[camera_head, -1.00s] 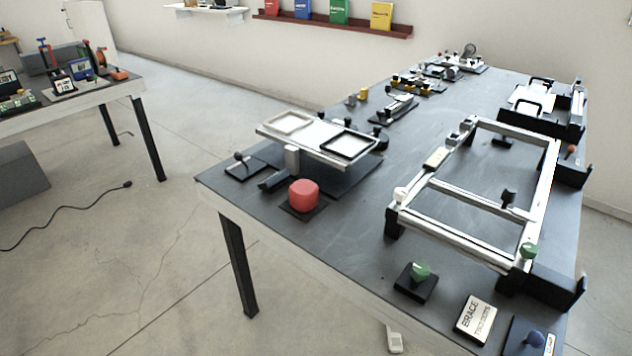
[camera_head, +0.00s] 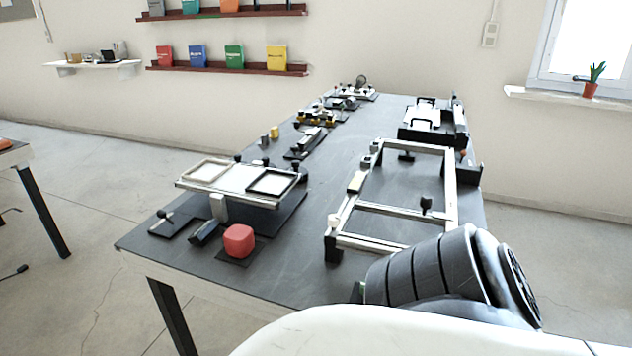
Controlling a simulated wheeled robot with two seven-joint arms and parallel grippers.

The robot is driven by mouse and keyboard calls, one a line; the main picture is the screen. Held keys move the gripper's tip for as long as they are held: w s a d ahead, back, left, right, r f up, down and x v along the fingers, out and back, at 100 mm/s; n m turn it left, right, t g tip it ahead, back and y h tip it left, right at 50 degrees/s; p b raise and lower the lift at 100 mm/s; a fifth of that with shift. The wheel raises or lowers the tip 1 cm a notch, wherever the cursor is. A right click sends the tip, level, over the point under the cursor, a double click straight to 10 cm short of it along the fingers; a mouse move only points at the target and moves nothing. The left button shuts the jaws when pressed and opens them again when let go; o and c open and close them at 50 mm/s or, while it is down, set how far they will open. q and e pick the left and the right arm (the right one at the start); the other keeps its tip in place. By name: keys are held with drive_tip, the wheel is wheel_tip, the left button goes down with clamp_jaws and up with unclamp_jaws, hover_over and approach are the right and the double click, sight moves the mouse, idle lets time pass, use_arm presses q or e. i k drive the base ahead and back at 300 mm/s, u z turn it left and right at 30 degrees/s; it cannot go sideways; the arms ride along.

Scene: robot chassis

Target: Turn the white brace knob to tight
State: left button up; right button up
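The white brace knob (camera_head: 333,221) is small and pale and sits at the near left corner of the metal frame (camera_head: 390,211) on the dark table. Nothing touches it. My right arm, grey and ribbed, crosses the lower right of the head view and covers the frame's near right corner. No fingers of the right gripper show in the view. My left gripper is not in view. I cannot read the knob's setting from here.
A red knob (camera_head: 239,241) stands on a dark plate left of the frame. Behind it is a raised tray stand (camera_head: 232,183). Several fixtures line the far table. A black-handled unit (camera_head: 432,125) sits at the back right. The dark tabletop (camera_head: 290,275) is clear between red knob and frame.

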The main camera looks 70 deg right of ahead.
sight(334, 219)
drive_tip(key=i, duration=2.2)
drive_tip(key=z, duration=3.2)
